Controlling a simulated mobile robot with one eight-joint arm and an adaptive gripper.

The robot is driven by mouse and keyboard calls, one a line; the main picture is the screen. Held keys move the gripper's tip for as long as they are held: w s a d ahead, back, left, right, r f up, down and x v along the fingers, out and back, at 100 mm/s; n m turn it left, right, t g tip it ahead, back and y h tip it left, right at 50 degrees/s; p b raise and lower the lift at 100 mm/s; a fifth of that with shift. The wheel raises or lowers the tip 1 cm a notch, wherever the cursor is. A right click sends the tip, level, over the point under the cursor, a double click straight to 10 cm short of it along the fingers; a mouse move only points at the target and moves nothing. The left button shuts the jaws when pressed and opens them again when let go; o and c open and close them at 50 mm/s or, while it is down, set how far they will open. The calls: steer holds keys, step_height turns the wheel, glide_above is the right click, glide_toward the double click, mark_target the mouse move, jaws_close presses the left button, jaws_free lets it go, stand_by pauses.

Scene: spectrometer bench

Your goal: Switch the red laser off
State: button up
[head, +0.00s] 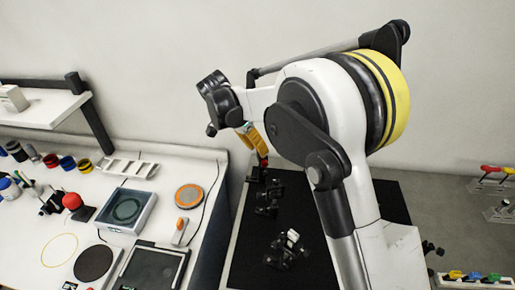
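A black optical breadboard (236,240) lies in the middle of the head view, partly hidden behind my arm. My gripper (258,150), with orange parts, hangs from my black wrist at the breadboard's far left corner, pointing down. Its fingertips are small, and I cannot tell whether they are open or shut. A small red part (263,161) shows right at the fingertips, above a black mount (254,178). It may be the red laser, but its body and switch cannot be made out. Whether the gripper touches it is unclear.
Several black optic mounts (268,205) stand along the breadboard, one with a white part (293,236). A white bench (215,180) at left holds a grey-framed box (127,211), an orange disc (189,196) and jars. Colored parts (474,275) sit at right.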

steer(key=v, duration=1.1)
steer(key=shift+r, duration=0.35)
steer(key=shift+s+a, duration=0.1)
steer(key=shift+a, duration=0.05)
